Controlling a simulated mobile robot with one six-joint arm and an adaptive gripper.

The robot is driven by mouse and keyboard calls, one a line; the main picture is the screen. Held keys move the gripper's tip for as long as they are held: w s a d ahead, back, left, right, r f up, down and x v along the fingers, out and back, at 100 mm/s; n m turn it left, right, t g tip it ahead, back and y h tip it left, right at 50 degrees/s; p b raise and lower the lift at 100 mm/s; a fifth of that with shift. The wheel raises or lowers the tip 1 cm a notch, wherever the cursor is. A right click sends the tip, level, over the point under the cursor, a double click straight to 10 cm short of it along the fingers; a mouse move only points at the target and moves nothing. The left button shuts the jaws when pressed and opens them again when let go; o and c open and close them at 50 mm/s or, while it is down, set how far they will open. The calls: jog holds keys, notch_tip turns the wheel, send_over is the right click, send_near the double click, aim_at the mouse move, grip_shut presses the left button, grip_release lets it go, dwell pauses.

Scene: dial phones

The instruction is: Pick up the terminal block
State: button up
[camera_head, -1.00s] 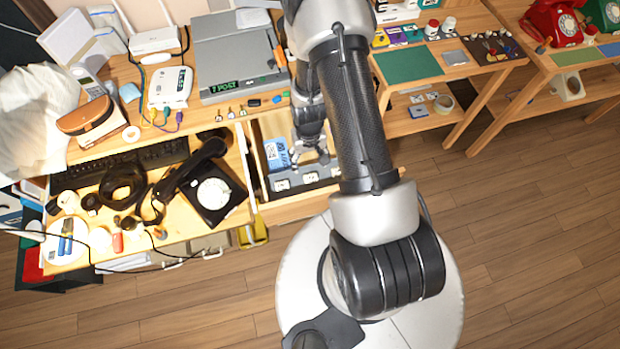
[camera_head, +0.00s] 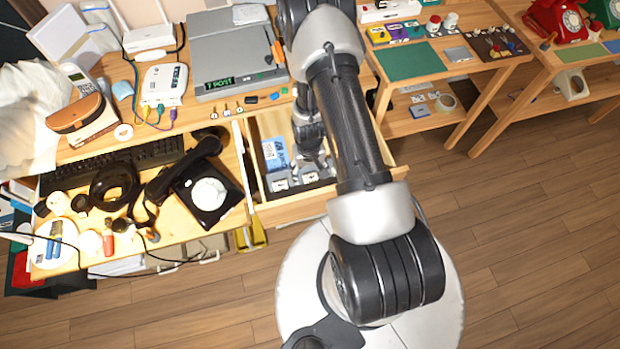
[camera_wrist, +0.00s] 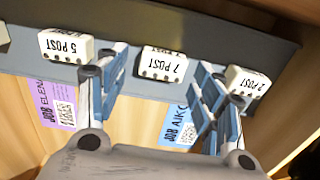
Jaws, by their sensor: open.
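My gripper (camera_wrist: 160,60) is open, with one finger on each side of the 7 POST block in the picture. Its right finger lies between that block and the 2 POST block and partly overlaps the latter. I cannot tell whether the fingers touch any block. In the head view my gripper (camera_head: 313,158) reaches down into the drawer, hiding part of the row.
A blue job card (camera_wrist: 178,126) and a purple one (camera_wrist: 58,106) lie by the strip. The wooden drawer (camera_head: 290,210) has raised walls close around my gripper. A black dial phone (camera_head: 208,190) stands on the bench to the left. A grey machine (camera_head: 232,55) stands behind.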

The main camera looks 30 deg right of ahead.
jog(key=shift+c, duration=0.3)
jog(key=c, duration=0.9)
jog(key=shift+r, duration=0.1)
